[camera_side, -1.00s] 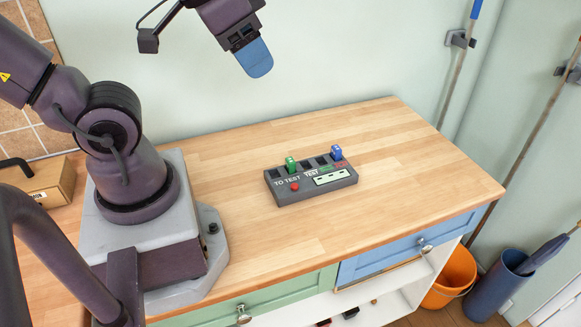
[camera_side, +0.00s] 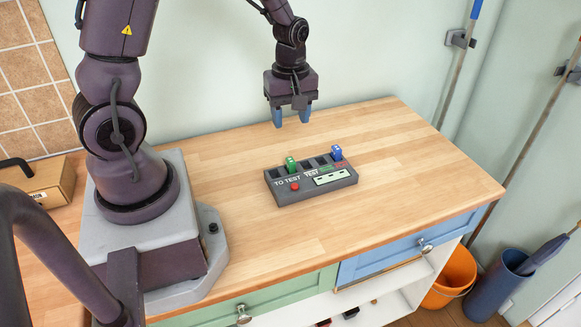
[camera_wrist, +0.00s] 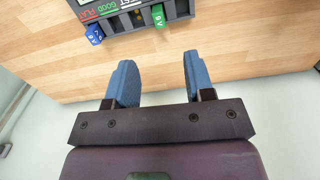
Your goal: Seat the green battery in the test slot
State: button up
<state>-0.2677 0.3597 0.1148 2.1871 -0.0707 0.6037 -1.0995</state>
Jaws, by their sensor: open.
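A dark grey tester box (camera_side: 312,190) lies on the wooden bench, with a row of slots along its back. The green battery (camera_side: 291,164) stands upright in a slot at the left, by the "TO TEST" label; in the wrist view the green battery (camera_wrist: 158,16) is at the top. The "TEST" label sits near the middle of the row, with empty dark slots around it. My gripper (camera_side: 292,119) is open and empty, fingers pointing down, above and behind the box. In the wrist view, the blue fingertips of my gripper (camera_wrist: 156,72) are apart, short of the box.
A blue battery (camera_side: 336,153) stands in the right end of the box; it also shows in the wrist view (camera_wrist: 95,34). The box has a red button (camera_side: 295,187). The bench (camera_side: 400,160) is clear around the box. A cardboard box (camera_side: 48,182) is far left.

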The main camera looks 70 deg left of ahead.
aim_at(291, 160)
jog(key=shift+n, duration=0.3)
notch_tip(291, 160, down, 8)
jog(key=shift+r, duration=0.1)
jog(key=f, duration=0.5)
jog(key=shift+w+a+f, duration=0.1)
jog(key=shift+a, duration=0.2)
grip_shut()
